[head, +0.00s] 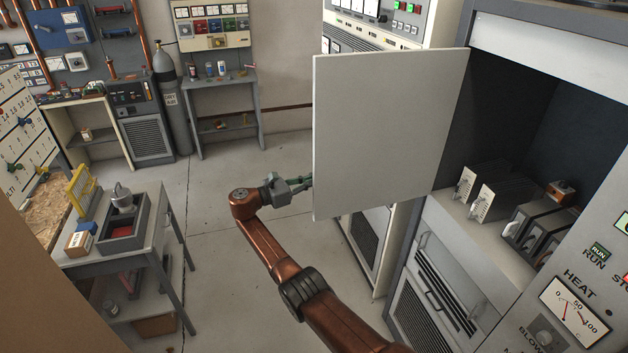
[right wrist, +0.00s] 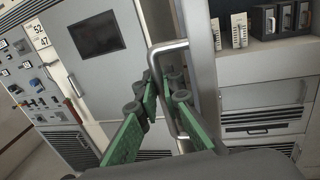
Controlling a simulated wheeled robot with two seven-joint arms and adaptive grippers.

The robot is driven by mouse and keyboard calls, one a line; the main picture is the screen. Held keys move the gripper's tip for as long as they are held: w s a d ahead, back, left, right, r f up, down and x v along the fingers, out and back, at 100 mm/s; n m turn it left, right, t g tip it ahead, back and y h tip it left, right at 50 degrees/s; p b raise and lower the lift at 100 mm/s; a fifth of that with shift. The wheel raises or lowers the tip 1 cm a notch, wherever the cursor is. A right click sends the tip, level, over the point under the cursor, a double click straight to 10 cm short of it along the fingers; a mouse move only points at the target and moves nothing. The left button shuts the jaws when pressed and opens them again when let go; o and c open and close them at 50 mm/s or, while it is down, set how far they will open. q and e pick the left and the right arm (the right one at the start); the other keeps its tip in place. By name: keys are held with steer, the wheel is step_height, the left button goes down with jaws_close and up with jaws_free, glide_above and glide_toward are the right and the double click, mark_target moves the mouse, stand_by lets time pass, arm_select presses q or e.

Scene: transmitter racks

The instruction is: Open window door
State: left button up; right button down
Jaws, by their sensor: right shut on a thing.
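The window door (head: 390,130) is a plain pale grey panel in the head view. It stands swung well out from the dark open compartment (head: 505,115) of the rack at right. My right gripper (head: 302,182) is at the door's free left edge, partly hidden behind it. In the right wrist view, the green fingers of my right gripper (right wrist: 163,88) are closed around a metal bar handle (right wrist: 168,46). The handle is hidden in the head view. My left gripper is not in view.
Several modules with handles, such as this one (head: 487,200), stand inside the compartment. A panel with a HEAT meter (head: 575,305) is at lower right. A small grey table (head: 150,235) with a box and tools stands at left. The floor between the table and my arm is clear.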

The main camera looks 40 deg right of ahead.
steer(key=shift+s+d+f, duration=0.1)
steer(key=shift+s+d, duration=0.1)
steer(key=shift+d, duration=0.1)
steer(key=c, duration=2.5)
jaws_free()
steer(key=shift+o, duration=0.8)
steer(key=shift+d, duration=0.25)
steer(key=shift+w+a, duration=0.1)
steer(key=shift+a, duration=0.1)
steer(key=shift+w+a, duration=0.1)
steer(key=shift+a, duration=0.3)
steer(key=w+a, duration=0.1)
steer(key=a, duration=1)
steer(key=shift+w, duration=0.4)
